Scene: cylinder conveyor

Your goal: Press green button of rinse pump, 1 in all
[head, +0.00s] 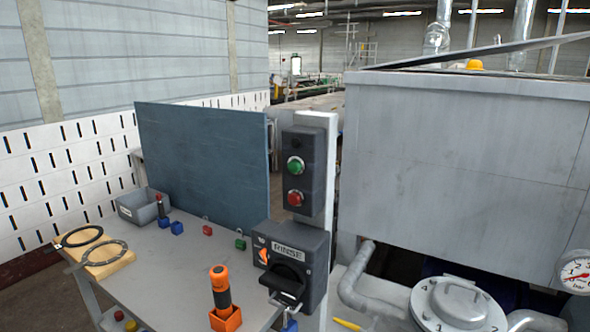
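The green button (295,166) sits on a dark control box (304,148) fixed to a pale upright post (331,165) near the middle of the head view. A red button (295,198) is just below it on the same box. Under that box is a larger dark box labelled RINSE (312,262), with a black handle and an orange mark on its front. The green button's face is unobstructed. Neither of my grippers is in the head view.
A grey table (175,262) carries an orange-and-black tool (220,284) in an orange holder, a grey bin (130,208) and a wooden block (105,264) with rings. A blue panel (200,150) stands behind. A large grey tank (460,170) and a round lid (457,303) are right.

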